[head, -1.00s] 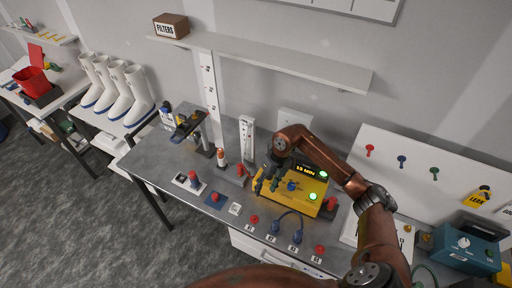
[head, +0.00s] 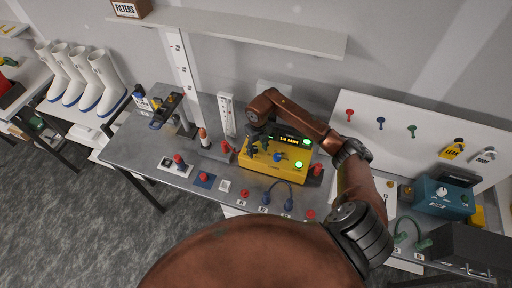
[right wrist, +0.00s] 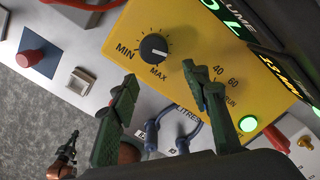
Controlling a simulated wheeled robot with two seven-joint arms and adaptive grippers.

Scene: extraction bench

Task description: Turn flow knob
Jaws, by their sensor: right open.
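The yellow box (head: 262,168) stands on the grey bench with a lit display and green lamps. In the right wrist view its front (right wrist: 178,22) fills the upper middle. A round black knob (right wrist: 154,47) with a white mark sits there on a dial labelled MIN and MAX; the mark points right and slightly down. My right gripper (right wrist: 158,76) is open and empty, its two green fingers apart just short of the knob. In the head view my right gripper (head: 256,147) hangs over the box's left part and hides the knob.
A blue knob (head: 279,157) is on the box. Red buttons (head: 204,176) and blue cable plugs (head: 266,197) line the bench front. A teal box (head: 440,196) stands right. A shelf (head: 240,32) runs above. White boots (head: 85,78) stand left.

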